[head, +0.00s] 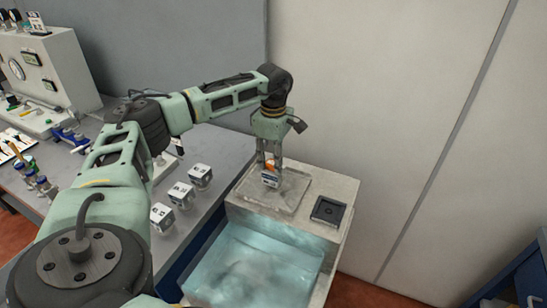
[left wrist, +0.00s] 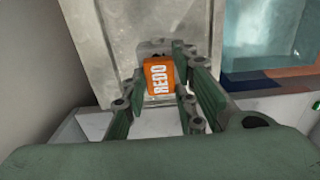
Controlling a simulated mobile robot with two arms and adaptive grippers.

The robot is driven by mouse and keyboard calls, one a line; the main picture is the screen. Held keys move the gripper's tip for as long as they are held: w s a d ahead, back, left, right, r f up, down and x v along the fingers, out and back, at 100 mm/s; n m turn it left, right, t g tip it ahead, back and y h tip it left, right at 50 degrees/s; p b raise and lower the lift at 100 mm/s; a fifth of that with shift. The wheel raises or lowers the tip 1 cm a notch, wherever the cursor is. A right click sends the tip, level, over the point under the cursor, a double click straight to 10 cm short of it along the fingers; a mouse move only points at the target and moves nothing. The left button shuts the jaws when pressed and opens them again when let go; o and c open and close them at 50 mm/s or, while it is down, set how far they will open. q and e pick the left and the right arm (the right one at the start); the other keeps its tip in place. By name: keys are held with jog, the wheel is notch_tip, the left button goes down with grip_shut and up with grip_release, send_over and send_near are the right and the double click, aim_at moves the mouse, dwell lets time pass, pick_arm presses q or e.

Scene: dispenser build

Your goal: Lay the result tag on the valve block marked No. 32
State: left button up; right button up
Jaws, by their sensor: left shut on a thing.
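My left gripper (head: 270,168) is over the pale plate on the stone-like bench top, shut on an orange tag (head: 271,177). In the left wrist view the tag (left wrist: 160,78) reads "REDO" and sits between the fingers (left wrist: 162,90). Whether it touches the plate is unclear. Three white blocks with dark markings stand in a row on the grey table: a far one (head: 199,175), a middle one (head: 181,195) and a near one (head: 161,217). Their markings are too small to read surely, so I cannot tell which is No. 32. My right gripper is out of view.
The pale plate (head: 297,198) lies beside a black square fixture (head: 329,211). A basin of teal liquid (head: 255,268) is in front. A grey machine with gauges (head: 55,65) and several small fittings stand at the left. My left arm passes over part of the grey table (head: 225,150).

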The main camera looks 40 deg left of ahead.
pick_arm(q)
jog(key=shift+d+f, duration=0.1)
jog(key=shift+f, duration=0.05)
jog(key=o, duration=1.1)
jog(key=shift+c, duration=0.2)
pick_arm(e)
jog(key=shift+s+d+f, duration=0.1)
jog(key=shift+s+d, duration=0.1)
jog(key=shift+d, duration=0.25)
pick_arm(q)
jog(key=shift+r, duration=0.4)
notch_tip(320, 180, up, 12)
jog(key=b, duration=0.3)
jog(key=shift+f, duration=0.2)
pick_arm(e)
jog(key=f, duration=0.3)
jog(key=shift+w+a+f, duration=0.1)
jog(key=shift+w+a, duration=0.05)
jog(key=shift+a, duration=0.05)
